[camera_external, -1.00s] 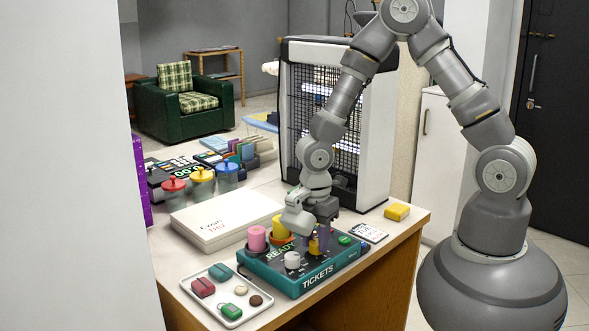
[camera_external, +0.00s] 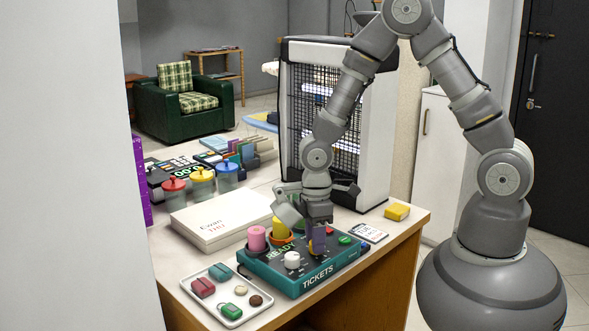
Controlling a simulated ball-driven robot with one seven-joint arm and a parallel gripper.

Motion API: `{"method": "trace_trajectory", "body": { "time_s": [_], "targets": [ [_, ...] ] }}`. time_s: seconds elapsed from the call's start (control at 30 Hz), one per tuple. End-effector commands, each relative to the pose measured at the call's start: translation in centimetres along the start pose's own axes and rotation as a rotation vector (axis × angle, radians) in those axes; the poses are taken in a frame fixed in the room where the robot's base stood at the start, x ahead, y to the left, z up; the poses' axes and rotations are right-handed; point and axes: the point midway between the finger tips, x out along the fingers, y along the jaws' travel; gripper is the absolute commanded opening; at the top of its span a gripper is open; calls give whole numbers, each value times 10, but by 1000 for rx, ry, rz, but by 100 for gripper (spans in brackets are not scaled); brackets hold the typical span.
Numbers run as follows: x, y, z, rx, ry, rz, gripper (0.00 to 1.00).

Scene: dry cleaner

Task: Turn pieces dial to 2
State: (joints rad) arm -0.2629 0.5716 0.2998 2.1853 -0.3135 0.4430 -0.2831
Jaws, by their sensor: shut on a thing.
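The teal ticket panel (camera_external: 281,277), marked TICKETS on its front and READY on its top, sits on the counter. My gripper (camera_external: 317,242) points down onto the right middle of the panel. Its purple fingers are shut on a small yellow knob (camera_external: 310,247), which is mostly hidden behind them. I take this knob for the pieces dial; its label and pointer cannot be read. A white knob (camera_external: 292,260) stands free to the left of the fingers.
A red button and a green button (camera_external: 344,240) lie right of my fingers. A tray (camera_external: 231,321) of small items, a white box (camera_external: 222,221) and a yellow block (camera_external: 397,212) are nearby.

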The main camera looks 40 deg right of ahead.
Motion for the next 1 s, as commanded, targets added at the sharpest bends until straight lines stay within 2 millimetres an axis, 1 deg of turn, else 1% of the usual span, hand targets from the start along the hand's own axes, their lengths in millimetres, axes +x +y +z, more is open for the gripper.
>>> {"method": "trace_trajectory", "body": {
  "time_s": [0.1, 0.3, 0.77, 0.8, 0.87, 0.9, 1.0],
  "targets": [
    [0, 0, 0, 50, 3, 1, 6],
    [0, 1, 0, 96, 5, 1, 6],
    [0, 1, 0, 108, 6, 1, 6],
    [0, 1, 0, 108, 6, 1, 45],
    [0, 1, 0, 108, 5, 1, 59],
    [0, 1, 0, 108, 5, 1, 61],
    [0, 1, 0, 107, 5, 0, 61]
  ]
}}
